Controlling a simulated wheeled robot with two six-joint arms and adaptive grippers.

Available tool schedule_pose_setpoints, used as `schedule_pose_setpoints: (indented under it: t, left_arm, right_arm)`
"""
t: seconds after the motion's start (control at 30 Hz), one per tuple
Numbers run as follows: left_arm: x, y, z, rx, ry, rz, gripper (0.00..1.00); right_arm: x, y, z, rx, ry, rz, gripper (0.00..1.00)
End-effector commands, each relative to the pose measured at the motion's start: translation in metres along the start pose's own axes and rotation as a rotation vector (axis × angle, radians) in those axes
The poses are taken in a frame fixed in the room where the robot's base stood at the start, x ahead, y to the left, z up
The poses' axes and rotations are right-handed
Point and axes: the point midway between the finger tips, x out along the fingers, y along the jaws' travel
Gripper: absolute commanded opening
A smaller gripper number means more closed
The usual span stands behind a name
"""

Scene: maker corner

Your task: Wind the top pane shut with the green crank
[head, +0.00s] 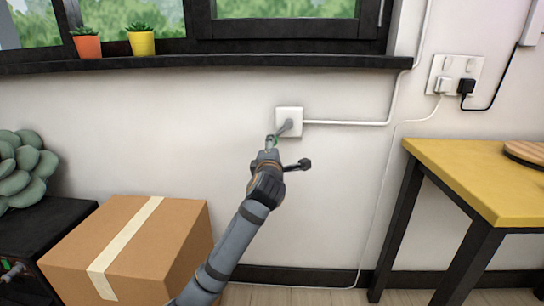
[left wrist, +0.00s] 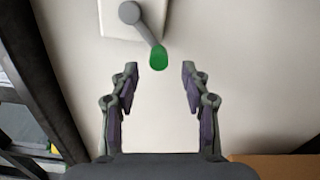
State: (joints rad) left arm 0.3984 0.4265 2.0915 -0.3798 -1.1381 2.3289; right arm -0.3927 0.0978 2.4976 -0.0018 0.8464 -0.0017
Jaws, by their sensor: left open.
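The crank's white wall plate (head: 289,116) is on the wall below the window sill. In the left wrist view a grey crank arm (left wrist: 146,29) slants from its round hub to a green knob (left wrist: 157,57). My left gripper (head: 271,143) reaches up to the crank in the head view and partly covers it. In the left wrist view the open fingers (left wrist: 160,69) stand either side of the knob's line, with the knob just beyond the fingertips and clear of both. Only the lower part of the window (head: 285,30) shows; the top pane is out of view. My right gripper is not in view.
A cardboard box (head: 185,235) stands at lower left beside a black stand (head: 50,230). Two potted plants stand on the dark sill (head: 230,62). A yellow-topped table (head: 470,180) is at right. A white conduit (head: 345,123) runs right from the plate. The wall around the crank is clear.

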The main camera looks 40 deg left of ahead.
Motion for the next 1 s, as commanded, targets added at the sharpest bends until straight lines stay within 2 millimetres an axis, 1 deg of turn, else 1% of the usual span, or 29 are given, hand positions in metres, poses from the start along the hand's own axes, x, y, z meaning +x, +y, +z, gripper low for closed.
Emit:
schedule_pose_setpoints:
  t: [0.03,0.1,0.2,0.33,0.47,0.9,0.97,1.0]
  left_arm:
    - [-0.013,-0.001,0.001,-0.001,-0.003,-0.001,0.47]
    - [-0.029,-0.001,0.001,-0.001,-0.003,-0.001,0.47]
    - [-0.049,-0.001,0.0,-0.003,-0.002,-0.002,0.47]
    - [-0.064,-0.001,0.0,-0.002,-0.001,-0.002,0.47]
    - [-0.069,-0.001,0.0,0.0,0.0,-0.003,0.47]
    - [-0.068,-0.001,0.0,0.0,0.0,-0.002,0.47]
    - [-0.069,-0.003,0.002,0.015,-0.008,-0.004,0.47]
    - [-0.069,-0.007,0.004,0.049,-0.023,-0.008,0.47]
  right_arm:
    - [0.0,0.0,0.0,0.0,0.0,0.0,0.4]
    - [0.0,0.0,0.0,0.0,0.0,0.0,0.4]
    - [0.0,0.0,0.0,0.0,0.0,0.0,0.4]
    - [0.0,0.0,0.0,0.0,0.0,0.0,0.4]
    - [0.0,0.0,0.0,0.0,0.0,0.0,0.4]
    - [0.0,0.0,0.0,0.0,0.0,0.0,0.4]
    - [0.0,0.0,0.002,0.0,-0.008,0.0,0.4]
    - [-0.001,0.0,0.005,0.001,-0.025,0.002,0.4]
